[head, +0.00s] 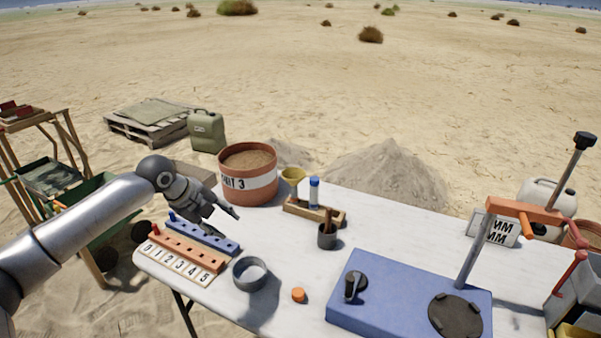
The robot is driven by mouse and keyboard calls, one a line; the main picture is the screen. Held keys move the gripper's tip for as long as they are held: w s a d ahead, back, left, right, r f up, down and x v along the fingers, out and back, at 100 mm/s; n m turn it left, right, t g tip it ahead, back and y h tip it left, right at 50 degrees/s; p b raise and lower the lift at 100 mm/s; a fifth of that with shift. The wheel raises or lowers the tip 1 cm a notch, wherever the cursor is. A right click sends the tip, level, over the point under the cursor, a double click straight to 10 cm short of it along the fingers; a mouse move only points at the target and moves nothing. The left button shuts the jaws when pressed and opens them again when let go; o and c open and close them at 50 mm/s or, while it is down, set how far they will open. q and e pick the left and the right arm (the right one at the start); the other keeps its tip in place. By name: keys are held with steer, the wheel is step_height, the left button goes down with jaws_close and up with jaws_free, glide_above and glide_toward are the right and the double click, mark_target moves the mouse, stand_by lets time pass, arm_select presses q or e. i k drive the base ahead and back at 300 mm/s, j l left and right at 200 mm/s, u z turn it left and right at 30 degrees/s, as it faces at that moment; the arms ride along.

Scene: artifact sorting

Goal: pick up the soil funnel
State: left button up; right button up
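The soil funnel (293,175) is yellow, with a wide cone on top. It stands upright at the wooden rack (314,212) on the white table, left of a blue-capped tube (314,190). My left gripper (231,222) is above the table's left part, over the far end of the blue block. It is left of the funnel and apart from it. Its fingers look spread, with nothing between them. My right gripper is not in view.
A terracotta bucket of soil (248,182) stands behind my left gripper, left of the funnel. A dark cup (327,237) stands just in front of the rack. A metal bowl (250,274), an orange cap (298,295) and a blue machine (400,300) are nearer.

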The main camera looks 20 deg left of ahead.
mark_target(294, 175)
steer(key=i, duration=1)
